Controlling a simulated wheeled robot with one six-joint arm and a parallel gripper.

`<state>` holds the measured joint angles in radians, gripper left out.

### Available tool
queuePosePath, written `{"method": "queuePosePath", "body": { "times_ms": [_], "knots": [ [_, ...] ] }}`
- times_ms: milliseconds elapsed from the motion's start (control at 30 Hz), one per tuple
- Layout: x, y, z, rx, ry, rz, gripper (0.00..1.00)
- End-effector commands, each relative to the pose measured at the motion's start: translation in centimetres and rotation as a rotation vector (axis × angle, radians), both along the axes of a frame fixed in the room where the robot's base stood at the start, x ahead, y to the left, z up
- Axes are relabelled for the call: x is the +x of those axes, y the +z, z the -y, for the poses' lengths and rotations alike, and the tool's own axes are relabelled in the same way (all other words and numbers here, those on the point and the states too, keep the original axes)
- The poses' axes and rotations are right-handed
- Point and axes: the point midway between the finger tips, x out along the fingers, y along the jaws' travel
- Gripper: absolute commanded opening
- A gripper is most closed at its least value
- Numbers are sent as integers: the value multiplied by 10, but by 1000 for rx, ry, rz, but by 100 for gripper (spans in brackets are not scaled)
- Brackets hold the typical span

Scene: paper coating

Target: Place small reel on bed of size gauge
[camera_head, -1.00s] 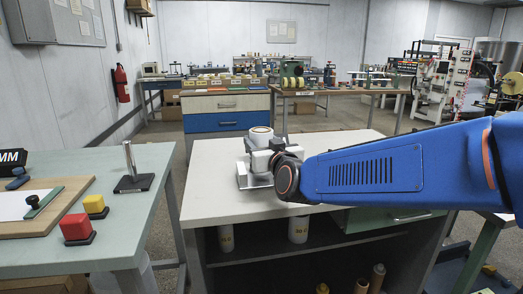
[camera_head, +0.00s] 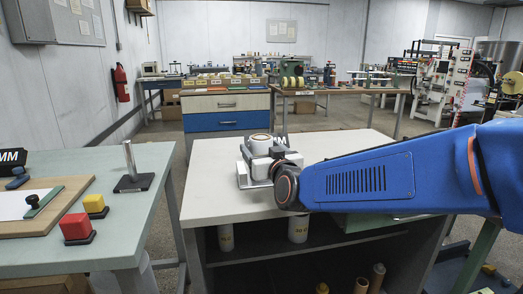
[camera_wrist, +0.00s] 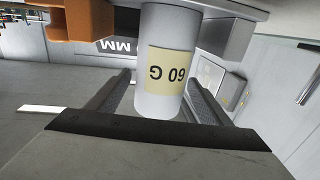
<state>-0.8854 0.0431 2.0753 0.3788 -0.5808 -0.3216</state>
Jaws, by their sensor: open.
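The small reel (camera_head: 261,144) is a white cylinder with a brown core, upright at the size gauge (camera_head: 242,174) on the white table. In the wrist view the reel (camera_wrist: 166,70) shows upside down, with a cream "60 G" label. Its base meets a light grey plate (camera_wrist: 215,6) there, seemingly the gauge's bed; the exact contact is hard to see. My gripper (camera_wrist: 160,84) is open, with one dark finger on each side of the reel. In the head view my gripper (camera_head: 262,160) is partly hidden among the gauge's blocks and by my wrist.
The white table (camera_head: 215,205) is clear around the gauge. More white rolls (camera_head: 298,229) stand on the shelf below. The green table (camera_head: 130,215) at left holds a metal post (camera_head: 130,165), a red block (camera_head: 76,226) and a yellow block (camera_head: 95,204).

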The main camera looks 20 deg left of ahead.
Motion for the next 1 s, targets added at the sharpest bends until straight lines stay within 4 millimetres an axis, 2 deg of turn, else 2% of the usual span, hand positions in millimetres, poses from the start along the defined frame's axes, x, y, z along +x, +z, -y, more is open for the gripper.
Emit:
{"method": "queuePosePath", "body": {
  "times_ms": [167, 600, 800, 1000],
  "knots": [
    [-14, 1, 11, 1, 1, 0, 73],
    [-73, 1, 58, 2, 1, 1, 73],
    [-88, 1, 71, 2, 1, 1, 73],
    [-93, 0, 76, 1, 0, -1, 73]
  ]
}}
